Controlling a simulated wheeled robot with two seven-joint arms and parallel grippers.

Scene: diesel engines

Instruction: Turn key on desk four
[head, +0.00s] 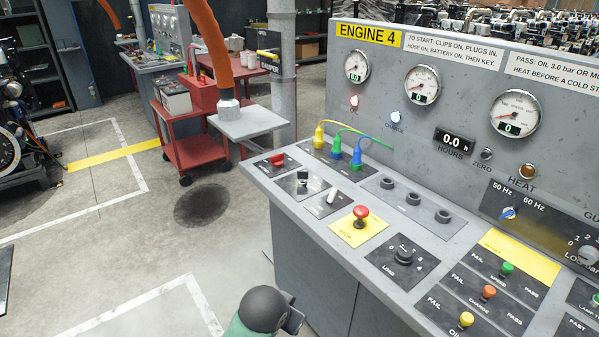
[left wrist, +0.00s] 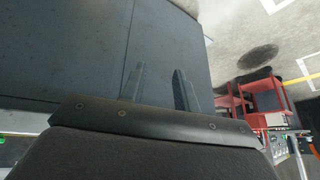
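Desk four is the grey console (head: 262,184) under the yellow ENGINE 4 label (head: 369,35). A small black-topped control that looks like the key (head: 303,177) stands upright on a plate near the desk's left end; its label is too small to read. My left gripper (left wrist: 159,75) shows in the left wrist view with its two fingers apart and nothing between them. Grey panels of what looks like the desk's side fill the view behind it. In the head view, a dark rounded part of my arm is low at the desk's front, below the controls. My right gripper is not in view.
Near the key are a red switch (head: 277,159), a pale lever (head: 332,196), a red STOP button (head: 361,213) and the LOAD knob (head: 403,252). Coloured plugs with cables (head: 337,148) stand behind. A red cart (head: 196,139) is at left. The floor between is clear.

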